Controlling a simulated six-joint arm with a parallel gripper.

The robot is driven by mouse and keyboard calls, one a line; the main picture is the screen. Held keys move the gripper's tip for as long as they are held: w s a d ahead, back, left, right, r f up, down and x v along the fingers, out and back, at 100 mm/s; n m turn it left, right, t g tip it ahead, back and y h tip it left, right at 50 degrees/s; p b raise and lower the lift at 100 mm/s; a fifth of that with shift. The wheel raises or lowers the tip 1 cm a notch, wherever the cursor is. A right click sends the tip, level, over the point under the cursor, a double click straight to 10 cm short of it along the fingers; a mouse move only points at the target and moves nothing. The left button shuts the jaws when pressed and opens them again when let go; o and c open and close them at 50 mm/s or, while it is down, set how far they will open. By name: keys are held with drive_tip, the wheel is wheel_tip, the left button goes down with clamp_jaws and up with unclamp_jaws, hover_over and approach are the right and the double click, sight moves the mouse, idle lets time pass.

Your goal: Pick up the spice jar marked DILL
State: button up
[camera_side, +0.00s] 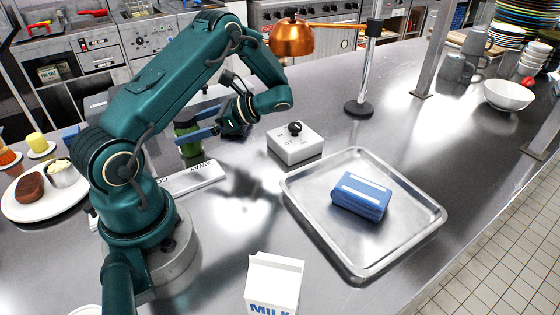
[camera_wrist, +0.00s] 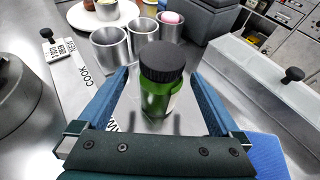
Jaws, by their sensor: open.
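A green spice jar with a black lid (camera_wrist: 162,88) stands upright between the two blue fingers of my gripper (camera_wrist: 160,78) in the wrist view. My gripper is open, with a gap on both sides of the jar. Part of a pale label shows low on the jar's right side, but I cannot read its marking. In the side view the jar (camera_side: 188,143) is partly hidden behind the fingers of my gripper (camera_side: 186,127).
Metal cups (camera_wrist: 110,47) stand just behind the jar. A white strip marked COOK (camera_wrist: 75,78) lies to its left. In the side view, a white box with a black knob (camera_side: 295,150) and a steel tray (camera_side: 405,243) holding a blue block (camera_side: 361,198) sit to the right. A milk carton (camera_side: 273,285) stands in front.

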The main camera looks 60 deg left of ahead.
sight(177, 133)
drive_tip(key=shift+s+a+f, duration=0.1)
drive_tip(key=shift+s+f, duration=0.05)
drive_tip(key=shift+f, duration=0.15)
drive_tip(key=shift+x, duration=2.4)
clamp_jaws()
drive_tip(key=shift+r, duration=0.1)
drive_tip(key=shift+r, duration=0.1)
